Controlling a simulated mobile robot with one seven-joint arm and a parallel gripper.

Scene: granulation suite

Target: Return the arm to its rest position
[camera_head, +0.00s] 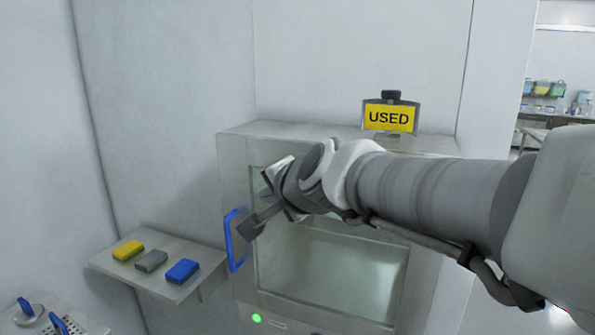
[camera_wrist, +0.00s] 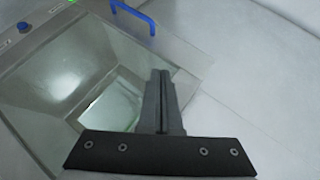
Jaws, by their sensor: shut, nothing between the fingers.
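My gripper (camera_head: 246,230) is at the end of my arm, which reaches in from the right across the front of a grey cabinet with a glass door (camera_head: 330,270). In the head view its fingertips appear close to the door's blue handle (camera_head: 231,240); whether they touch it cannot be told there. In the wrist view my gripper (camera_wrist: 160,75) is shut and empty, its two fingers side by side. The blue handle (camera_wrist: 134,14) shows there beyond the fingertips, apart from them in the picture.
A yellow "USED" sign (camera_head: 390,118) stands on the cabinet. A green light (camera_head: 256,319) glows below the door.

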